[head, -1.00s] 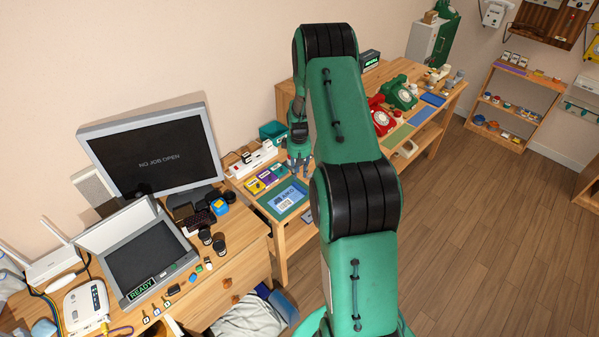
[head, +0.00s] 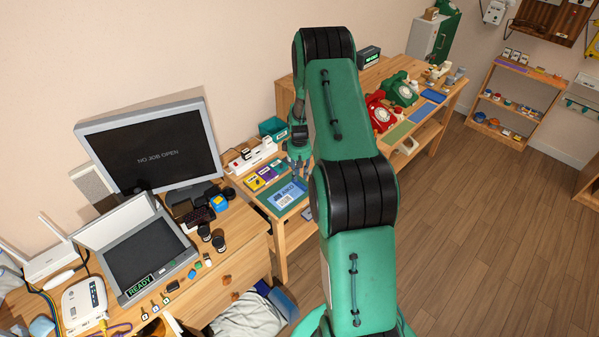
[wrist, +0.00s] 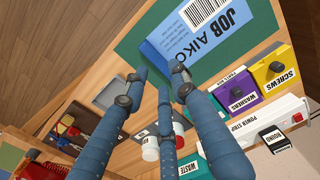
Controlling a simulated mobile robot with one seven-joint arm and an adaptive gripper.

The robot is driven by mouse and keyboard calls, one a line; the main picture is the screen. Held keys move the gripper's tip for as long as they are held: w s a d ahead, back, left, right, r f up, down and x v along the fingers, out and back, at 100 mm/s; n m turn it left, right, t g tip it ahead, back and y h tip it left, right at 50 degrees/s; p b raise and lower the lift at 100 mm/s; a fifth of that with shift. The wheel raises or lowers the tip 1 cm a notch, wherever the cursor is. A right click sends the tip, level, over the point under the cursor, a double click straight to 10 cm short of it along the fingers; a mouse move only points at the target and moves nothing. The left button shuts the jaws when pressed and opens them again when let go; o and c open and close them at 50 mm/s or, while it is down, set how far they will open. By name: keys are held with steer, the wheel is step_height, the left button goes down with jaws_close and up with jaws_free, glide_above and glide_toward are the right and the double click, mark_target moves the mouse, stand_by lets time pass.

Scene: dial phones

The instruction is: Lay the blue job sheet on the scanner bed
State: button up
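The blue job sheet (head: 283,197) lies on a green mat (head: 264,204) on the wooden bench beyond the desk. In the wrist view the sheet (wrist: 208,52) shows its barcode and "JOB" lettering, with a darker blue strip along its near left edge. My gripper (head: 300,178) is just above the sheet's far side in the head view. In the wrist view its fingers (wrist: 160,82) are spread beside that edge, with nothing visibly held; contact cannot be told. The scanner (head: 150,252) stands on the desk at left, lid raised, dark bed bare, its display reading "READY".
A monitor (head: 155,150) reading "NO JOB OPEN" stands behind the scanner. Small boxes (head: 262,175), a power strip (head: 252,157) and a teal bin (head: 272,129) crowd the bench behind the mat. Black cylinders (head: 211,240) stand right of the scanner.

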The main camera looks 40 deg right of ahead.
mark_target(300, 184)
step_height(300, 184, down, 4)
steer(key=shift+f+b, duration=0.25)
steer(key=shift+b, duration=0.7)
steer(key=shift+s+a+f+b, duration=0.15)
steer(key=shift+f, duration=0.35)
steer(key=shift+s+a+f+b, duration=0.1)
steer(key=shift+a+f+b, duration=0.05)
steer(key=shift+f, duration=0.3)
steer(key=shift+d+r, duration=0.1)
steer(key=c, duration=0.5)
steer(key=shift+c, duration=0.4)
steer(key=shift+w+d+r, duration=0.15)
steer(key=shift+r, duration=0.15)
steer(key=shift+r, duration=0.15)
jaws_close()
steer(key=shift+w+r+p, duration=0.1)
steer(key=shift+r+p, duration=1)
steer(key=shift+r, duration=1.3)
